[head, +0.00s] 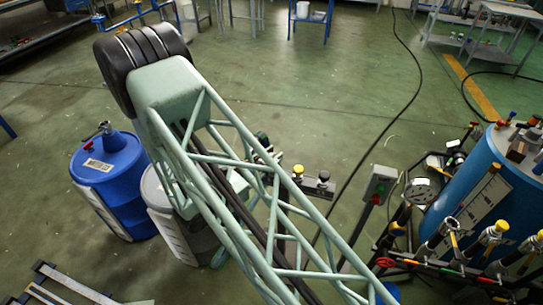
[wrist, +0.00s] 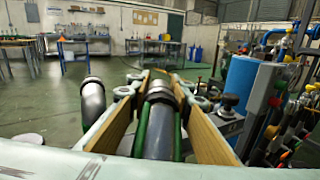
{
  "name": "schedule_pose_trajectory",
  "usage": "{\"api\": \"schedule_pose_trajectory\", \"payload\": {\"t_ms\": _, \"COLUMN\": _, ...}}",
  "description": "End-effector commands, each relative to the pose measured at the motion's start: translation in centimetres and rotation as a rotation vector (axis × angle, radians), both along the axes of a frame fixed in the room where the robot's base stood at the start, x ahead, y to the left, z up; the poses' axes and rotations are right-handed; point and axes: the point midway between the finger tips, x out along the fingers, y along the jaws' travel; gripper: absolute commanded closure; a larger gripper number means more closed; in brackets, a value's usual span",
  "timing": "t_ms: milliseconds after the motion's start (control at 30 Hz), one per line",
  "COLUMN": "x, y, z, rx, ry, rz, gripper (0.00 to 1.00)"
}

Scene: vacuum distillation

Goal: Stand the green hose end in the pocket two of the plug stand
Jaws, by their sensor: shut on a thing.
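In the wrist view my gripper (wrist: 162,85) is shut, its two tan-faced fingers on either side of a dark grey hose end (wrist: 158,125) with green stripes along it. The hose end points away from the camera, and its far tip is hard to make out. In the head view my arm's lattice hides most of the gripper and hose end. A grey block with a yellow-topped and a black-topped plug (head: 311,184), which looks like the plug stand, is just right of the arm. Its pockets cannot be told apart. A dark knob on a grey block shows right of the fingers in the wrist view.
A blue drum (head: 112,165) and a grey drum (head: 188,235) stand left of my arm. At right are a blue tank (head: 490,175), a grey switch box (head: 379,185) and a rack of hoses with coloured rings (head: 450,268). Open floor lies beyond, crossed by a black cable.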

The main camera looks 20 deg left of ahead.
Motion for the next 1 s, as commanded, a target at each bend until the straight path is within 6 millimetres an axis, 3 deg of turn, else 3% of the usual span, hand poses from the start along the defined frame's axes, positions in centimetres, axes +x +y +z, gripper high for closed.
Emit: {"api": "schedule_pose_trajectory", "payload": {"t_ms": 1000, "x": 0.0, "y": 0.0, "z": -1.5, "rx": 0.0, "ry": -0.001, "rz": 0.0, "gripper": 1.0}}
